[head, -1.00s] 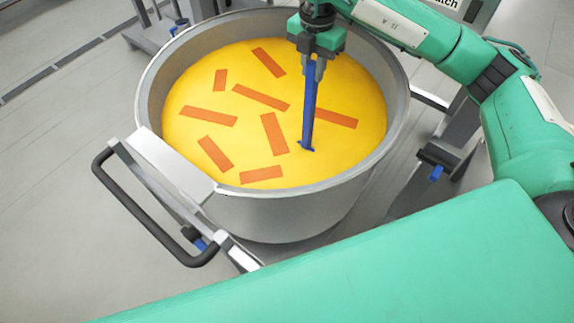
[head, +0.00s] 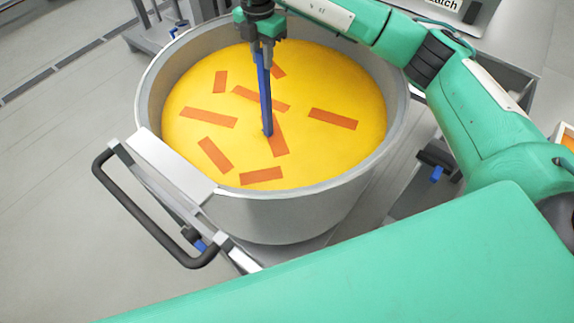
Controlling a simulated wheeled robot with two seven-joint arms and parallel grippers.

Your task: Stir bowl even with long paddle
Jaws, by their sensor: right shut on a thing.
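A large round metal bowl (head: 285,215) holds a yellow filling (head: 335,85) with several orange-red strips (head: 208,117) on its surface. My right gripper (head: 263,50) is above the far middle part of the bowl, shut on the long blue paddle (head: 265,95). The paddle stands nearly upright, and its lower end meets the yellow surface near the middle, beside a strip (head: 278,136) that it partly covers. How deep the paddle goes is hidden. My left gripper is not in view.
The bowl sits in a grey wheeled frame with a black push handle (head: 140,215) at the front left. A flat metal plate (head: 170,165) lies at the bowl's left rim. A box with partly visible lettering (head: 455,10) stands at the far right. Grey floor is clear at left.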

